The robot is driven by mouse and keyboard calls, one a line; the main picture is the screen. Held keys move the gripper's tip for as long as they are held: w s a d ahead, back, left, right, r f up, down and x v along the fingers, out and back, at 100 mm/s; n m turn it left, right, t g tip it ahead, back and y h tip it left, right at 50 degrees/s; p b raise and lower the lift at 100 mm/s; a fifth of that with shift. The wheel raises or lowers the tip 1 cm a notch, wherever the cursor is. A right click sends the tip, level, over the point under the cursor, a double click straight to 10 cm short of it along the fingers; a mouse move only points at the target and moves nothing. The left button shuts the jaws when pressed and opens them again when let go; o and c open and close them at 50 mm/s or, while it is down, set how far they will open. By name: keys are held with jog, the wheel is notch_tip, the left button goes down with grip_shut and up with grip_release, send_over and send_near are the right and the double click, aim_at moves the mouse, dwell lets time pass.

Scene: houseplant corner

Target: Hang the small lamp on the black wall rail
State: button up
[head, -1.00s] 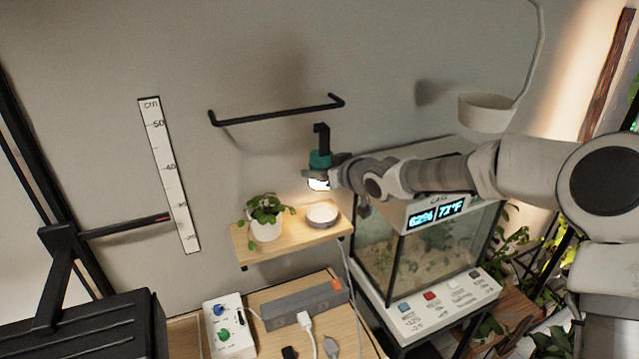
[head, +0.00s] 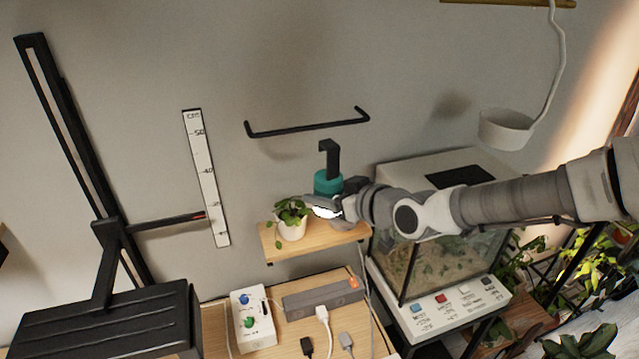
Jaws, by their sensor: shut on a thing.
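The small lamp (head: 327,181) has a teal body, a black hook on top and a glowing white underside. My gripper (head: 322,200) is shut on the lamp and holds it roughly upright above the small wooden shelf. The fingers hide part of the lamp's lower body. The black wall rail (head: 308,127) is a thin horizontal bar with bent ends on the wall. In the picture the hook's top lies just below the rail's right half, with a gap between them. I cannot tell how far the hook is from the wall.
A potted plant (head: 292,222) stands on the wooden shelf (head: 330,246). A glass terrarium (head: 455,262) stands to the right, with a white hanging cup (head: 503,131) above it. A ruler (head: 206,178) and a black stand (head: 108,240) are at left. The wall around the rail is clear.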

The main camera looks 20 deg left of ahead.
jog(key=shift+w+a+b, duration=0.15)
jog(key=shift+a+b, duration=0.2)
jog(key=w+a+f+b, duration=0.1)
jog(key=w+a+b, duration=0.3)
jog(key=w+a, duration=0.4)
jog(key=shift+w+a+f, duration=0.15)
jog(key=shift+w+a, duration=0.1)
jog(key=shift+a, duration=0.75)
jog(key=shift+f+b, duration=0.3)
jog(key=shift+b, duration=0.15)
dwell(1.5)
jog(key=o, duration=1.6)
